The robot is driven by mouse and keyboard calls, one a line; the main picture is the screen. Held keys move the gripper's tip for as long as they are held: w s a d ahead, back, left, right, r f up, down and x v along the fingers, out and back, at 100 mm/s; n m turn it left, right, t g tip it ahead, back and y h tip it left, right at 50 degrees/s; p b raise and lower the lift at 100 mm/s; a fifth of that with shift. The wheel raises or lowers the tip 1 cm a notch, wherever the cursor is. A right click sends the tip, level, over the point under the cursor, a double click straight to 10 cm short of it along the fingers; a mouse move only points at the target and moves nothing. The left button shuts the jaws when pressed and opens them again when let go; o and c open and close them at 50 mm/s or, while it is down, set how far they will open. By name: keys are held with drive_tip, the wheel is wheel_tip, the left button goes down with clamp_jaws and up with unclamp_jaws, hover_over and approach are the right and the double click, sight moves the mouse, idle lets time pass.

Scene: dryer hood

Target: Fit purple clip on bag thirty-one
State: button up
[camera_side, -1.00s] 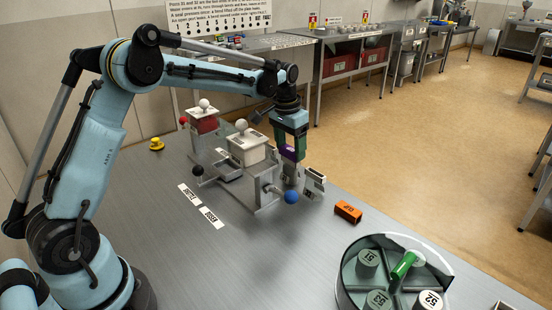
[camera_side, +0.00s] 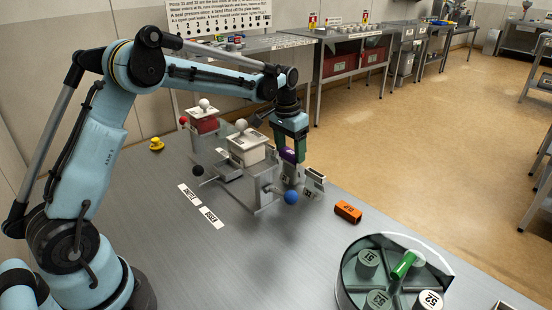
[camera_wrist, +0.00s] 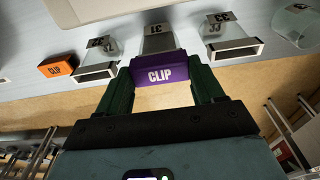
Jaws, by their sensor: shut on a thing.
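The purple clip (camera_wrist: 160,75), lettered CLIP, sits between the green fingers of my gripper (camera_wrist: 163,88). My gripper is shut on it. Bag 31 (camera_wrist: 158,40) is grey and stands straight ahead of the clip in the wrist view. The clip overlaps the near edge of the bag's mouth in that picture; whether it is seated on the bag I cannot tell. In the side view, the purple clip (camera_side: 288,155) is low at the fingers of my gripper (camera_side: 294,155), just above a grey bag (camera_side: 290,176) by the white press.
Other open-mouthed bags flank bag 31: one at left (camera_wrist: 98,65) and bag 33 (camera_wrist: 233,45) at right. An orange clip (camera_side: 348,212) lies on the table. The press (camera_side: 248,150) with knobs stands close left of my gripper. A round drum (camera_side: 350,290) is front right.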

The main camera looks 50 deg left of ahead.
drive_tip(key=shift+f, duration=0.5)
idle(0.9)
drive_tip(key=o, duration=1.1)
drive_tip(key=shift+o, duration=0.2)
drive_tip(key=shift+r, duration=3)
